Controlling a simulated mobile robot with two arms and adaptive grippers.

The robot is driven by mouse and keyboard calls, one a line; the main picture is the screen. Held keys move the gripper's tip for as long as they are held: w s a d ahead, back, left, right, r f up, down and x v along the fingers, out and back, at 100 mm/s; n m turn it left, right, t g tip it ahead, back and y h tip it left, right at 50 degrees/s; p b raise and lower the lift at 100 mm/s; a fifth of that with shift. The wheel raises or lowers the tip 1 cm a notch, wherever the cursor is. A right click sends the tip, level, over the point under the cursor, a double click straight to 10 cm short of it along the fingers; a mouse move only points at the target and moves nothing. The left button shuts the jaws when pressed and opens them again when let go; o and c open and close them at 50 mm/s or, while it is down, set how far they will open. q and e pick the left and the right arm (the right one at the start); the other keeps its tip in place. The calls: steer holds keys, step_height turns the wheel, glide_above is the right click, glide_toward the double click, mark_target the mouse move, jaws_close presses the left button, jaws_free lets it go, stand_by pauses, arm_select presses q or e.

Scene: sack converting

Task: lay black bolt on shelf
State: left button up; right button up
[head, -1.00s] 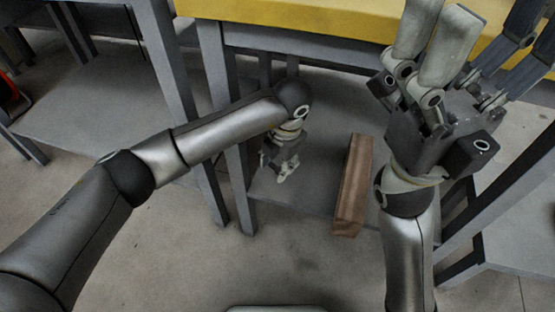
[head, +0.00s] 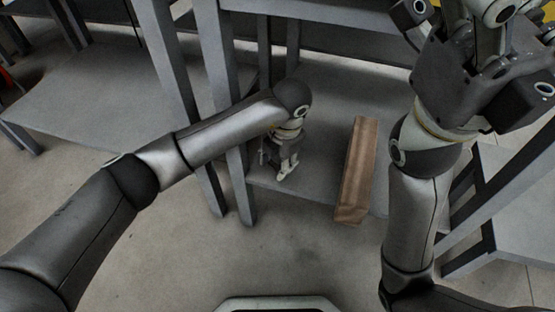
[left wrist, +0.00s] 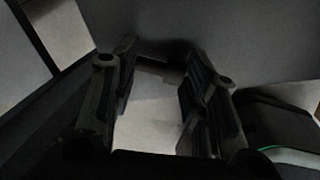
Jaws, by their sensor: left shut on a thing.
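My left gripper (head: 287,168) is low over the grey lower shelf (head: 320,95) of the table, near its front edge, pointing down. In the left wrist view (left wrist: 160,100) its two dark fingers stand apart, with a small dark piece (left wrist: 163,70) between them near the tips. This fits the black bolt, but it is too dark to make out its shape. In the head view the bolt cannot be made out. My right gripper (head: 485,65) is raised at the upper right. Its fingertips are cut off by the frame; its fingers were spread a second ago.
Grey table legs (head: 233,140) stand just left of the gripper. Bare shelf shows behind and between gripper and block.

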arm_select(q)
steer(key=o, duration=1.1)
step_height(320, 180, up, 12)
steer(key=s+d, duration=0.1)
steer(key=shift+s+d, duration=0.15)
steer(key=shift+s, duration=0.05)
steer(key=shift+f, duration=0.1)
